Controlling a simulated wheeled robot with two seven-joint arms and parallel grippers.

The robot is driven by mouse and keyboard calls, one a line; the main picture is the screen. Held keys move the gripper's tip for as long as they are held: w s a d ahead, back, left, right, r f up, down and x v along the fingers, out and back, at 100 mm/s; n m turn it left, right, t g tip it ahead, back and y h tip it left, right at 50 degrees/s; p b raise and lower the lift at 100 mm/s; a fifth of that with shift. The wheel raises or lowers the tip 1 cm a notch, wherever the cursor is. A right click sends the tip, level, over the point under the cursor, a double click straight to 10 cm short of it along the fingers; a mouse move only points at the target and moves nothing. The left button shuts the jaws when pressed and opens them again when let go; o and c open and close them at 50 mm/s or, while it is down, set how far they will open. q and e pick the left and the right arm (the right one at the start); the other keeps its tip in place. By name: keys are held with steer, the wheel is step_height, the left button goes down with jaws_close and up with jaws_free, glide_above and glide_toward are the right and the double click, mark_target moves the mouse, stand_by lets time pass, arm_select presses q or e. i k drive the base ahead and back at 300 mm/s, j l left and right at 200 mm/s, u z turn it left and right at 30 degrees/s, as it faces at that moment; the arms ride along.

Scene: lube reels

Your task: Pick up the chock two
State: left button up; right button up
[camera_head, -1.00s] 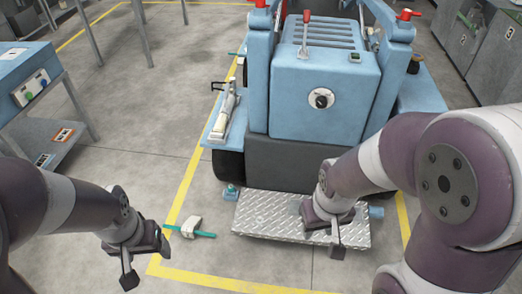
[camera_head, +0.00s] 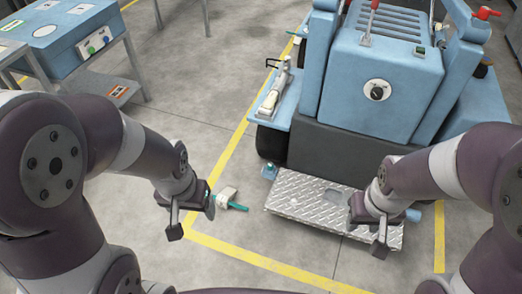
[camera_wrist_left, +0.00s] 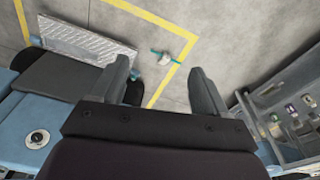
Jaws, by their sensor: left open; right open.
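A small white chock with a green handle (camera_head: 228,197) lies on the floor by the yellow line, left of the metal step plate. I cannot read a number on it. In the left wrist view the chock (camera_wrist_left: 170,60) lies ahead, beyond the fingertips and between them in the picture. My left gripper (camera_head: 193,219) is open and empty, just left of the chock in the head view and apart from it. My left gripper's two fingers (camera_wrist_left: 160,78) stand wide apart in the wrist view. My right gripper (camera_head: 388,232) is open and empty over the step plate.
The blue machine (camera_head: 385,85) stands at the back right, with its metal step plate (camera_head: 305,203) in front. A yellow floor line (camera_head: 250,257) surrounds it. A blue control box (camera_head: 75,40) on a table is at the upper left.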

mark_target(224, 198)
steer(key=i+l, duration=0.15)
steer(key=i, duration=1.2)
